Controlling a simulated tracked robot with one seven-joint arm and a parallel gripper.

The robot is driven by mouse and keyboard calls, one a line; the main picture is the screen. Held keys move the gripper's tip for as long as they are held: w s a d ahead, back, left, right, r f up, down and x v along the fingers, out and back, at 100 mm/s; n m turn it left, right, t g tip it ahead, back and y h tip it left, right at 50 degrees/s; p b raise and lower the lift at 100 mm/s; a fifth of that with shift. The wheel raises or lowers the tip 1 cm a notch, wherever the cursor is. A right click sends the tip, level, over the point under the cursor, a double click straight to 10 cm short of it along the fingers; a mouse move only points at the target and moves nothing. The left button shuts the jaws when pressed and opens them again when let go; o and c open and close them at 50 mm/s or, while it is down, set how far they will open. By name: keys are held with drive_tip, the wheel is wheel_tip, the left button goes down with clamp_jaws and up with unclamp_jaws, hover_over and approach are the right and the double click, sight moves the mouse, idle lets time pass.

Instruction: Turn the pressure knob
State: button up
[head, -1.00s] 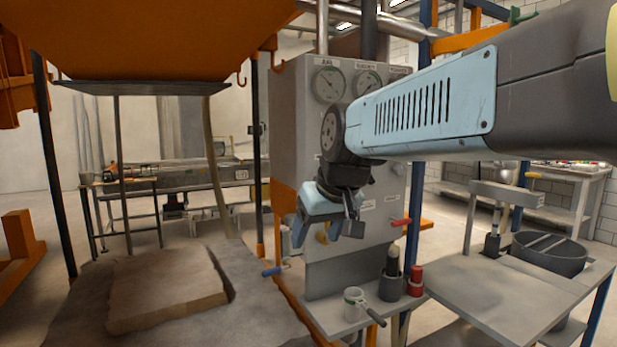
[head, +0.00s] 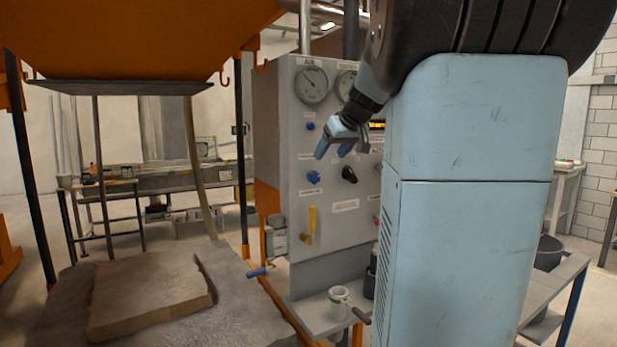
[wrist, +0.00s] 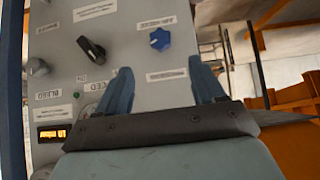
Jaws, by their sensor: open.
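My gripper (head: 333,150) is open and empty in front of the grey control panel (head: 300,240), above a blue knob (head: 313,177) and a black knob (head: 349,174) in the head view. In the wrist view, its two blue fingers (wrist: 160,66) are spread apart. The blue knob (wrist: 160,39) shows between and beyond the fingertips there, with the black knob (wrist: 92,50) to its left and a grey knob (wrist: 38,67) farther left. No contact with a knob shows. The labels are too blurred to tell which knob is the pressure knob.
A small blue knob (head: 311,126), a gauge (head: 312,85) and a yellow handle (head: 312,222) are on the panel. A mug (head: 339,302) stands on the shelf below. My arm hides the panel's right side.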

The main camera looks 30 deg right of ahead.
sight(316, 176)
drive_tip(key=x, duration=1.2)
drive_tip(key=shift+s, duration=0.1)
drive_tip(key=shift+c, duration=0.2)
drive_tip(key=shift+a, duration=0.1)
drive_tip(key=c, duration=1)
